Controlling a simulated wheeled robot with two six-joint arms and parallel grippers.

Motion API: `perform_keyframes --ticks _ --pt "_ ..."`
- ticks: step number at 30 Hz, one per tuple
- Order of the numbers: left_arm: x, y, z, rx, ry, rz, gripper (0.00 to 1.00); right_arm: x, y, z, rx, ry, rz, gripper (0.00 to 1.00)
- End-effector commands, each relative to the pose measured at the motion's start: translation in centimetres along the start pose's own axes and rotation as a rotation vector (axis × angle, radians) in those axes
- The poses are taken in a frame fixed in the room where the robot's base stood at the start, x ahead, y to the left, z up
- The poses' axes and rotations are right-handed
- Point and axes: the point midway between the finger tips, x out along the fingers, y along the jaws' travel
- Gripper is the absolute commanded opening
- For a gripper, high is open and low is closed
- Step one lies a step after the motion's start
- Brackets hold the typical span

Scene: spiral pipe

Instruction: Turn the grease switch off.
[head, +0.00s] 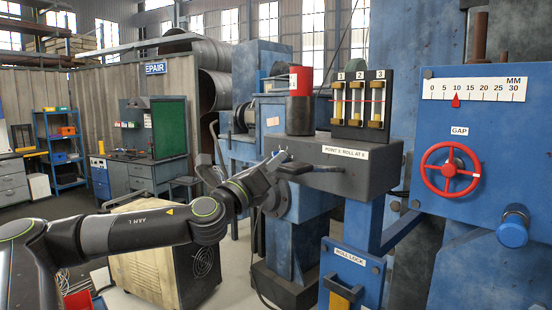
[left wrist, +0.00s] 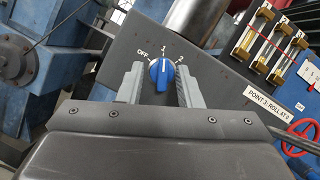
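The grease switch is a blue rotary knob (left wrist: 162,76) on the dark grey box (head: 370,172), seen in the left wrist view. Labels OFF, 1 and 2 arc above it from left to right. Its white mark points up, roughly toward 1. My left gripper (left wrist: 160,70) is open, with one finger on each side of the knob; I cannot tell whether either touches it. My right gripper is not in view.
A red GAP wheel (head: 450,170) is at the right. A ROLL LOCK panel (head: 350,268) is below. Open floor lies at the left.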

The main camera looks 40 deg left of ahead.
Motion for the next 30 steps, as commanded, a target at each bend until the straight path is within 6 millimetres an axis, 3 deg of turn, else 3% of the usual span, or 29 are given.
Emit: perform_keyframes --ticks 8,15,30 --pt "-0.01 -0.02 0.01 0.0 0.0 0.0 0.3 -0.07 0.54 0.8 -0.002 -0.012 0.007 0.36" --pt "0.0 -0.02 0.02 0.0 0.0 0.0 0.0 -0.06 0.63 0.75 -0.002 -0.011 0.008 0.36" --pt "0.04 -0.17 0.14 -0.083 -0.002 0.031 0.0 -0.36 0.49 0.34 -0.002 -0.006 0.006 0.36"
